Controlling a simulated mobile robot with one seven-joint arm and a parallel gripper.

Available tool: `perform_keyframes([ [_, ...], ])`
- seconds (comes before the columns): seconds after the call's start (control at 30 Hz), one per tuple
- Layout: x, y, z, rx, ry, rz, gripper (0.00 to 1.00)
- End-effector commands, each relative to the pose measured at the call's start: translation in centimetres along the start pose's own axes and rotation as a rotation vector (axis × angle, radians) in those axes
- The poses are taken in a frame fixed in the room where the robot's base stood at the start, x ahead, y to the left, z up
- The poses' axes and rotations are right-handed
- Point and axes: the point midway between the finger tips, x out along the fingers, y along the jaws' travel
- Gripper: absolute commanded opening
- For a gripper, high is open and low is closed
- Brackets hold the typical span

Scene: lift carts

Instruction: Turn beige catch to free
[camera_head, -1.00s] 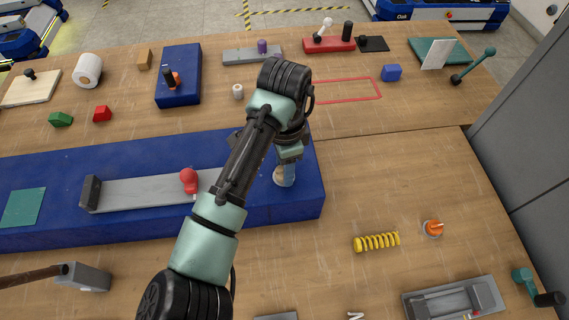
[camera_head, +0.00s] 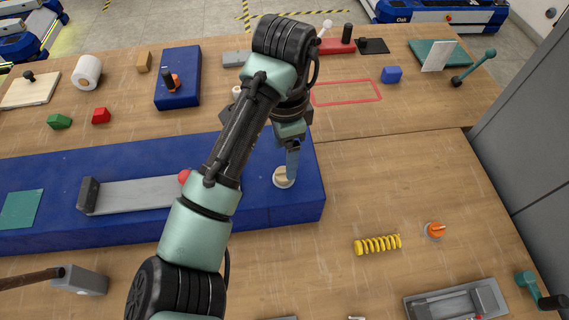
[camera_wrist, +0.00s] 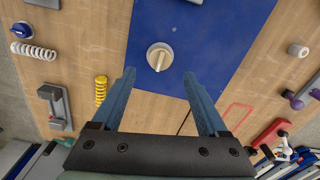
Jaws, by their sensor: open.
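The beige catch (camera_head: 283,178) sits on top of the blue block (camera_head: 303,203), near its right end. In the wrist view the beige catch (camera_wrist: 160,57) is a round disc with a raised bar across it, the bar running nearly up and down the picture. My gripper (camera_wrist: 163,78) is open, with its two blue fingers wide apart and nothing between them. The catch shows beyond the fingertips, between them, apart from both. In the head view my gripper (camera_head: 291,165) is above and just beside the catch, with one finger hiding the other.
A grey bar with a red knob (camera_head: 184,177) lies on the blue block, partly behind my arm. A yellow spring (camera_head: 378,244) and an orange-topped knob (camera_head: 435,231) lie to the right. A grey vise-like fixture (camera_head: 455,302) is at the front right. The table around the spring is mostly clear.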

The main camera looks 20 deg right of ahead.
Motion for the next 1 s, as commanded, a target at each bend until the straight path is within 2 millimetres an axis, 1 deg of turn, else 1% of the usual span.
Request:
perform_keyframes([
  [0.03, -1.5, -0.2, 0.1, 0.002, -0.003, -0.006, 0.77],
  [0.13, -3.8, -0.2, 0.1, 0.002, -0.005, -0.006, 0.77],
  [0.2, -5.0, -0.1, 0.1, 0.002, -0.004, -0.005, 0.77],
  [0.33, -6.4, -0.1, 0.1, 0.001, -0.002, -0.003, 0.77],
  [0.5, -7.2, 0.0, 0.0, 0.0, -0.001, 0.0, 0.77],
  [1.0, -7.2, 0.0, 0.0, 0.0, 0.0, 0.0, 0.77],
])
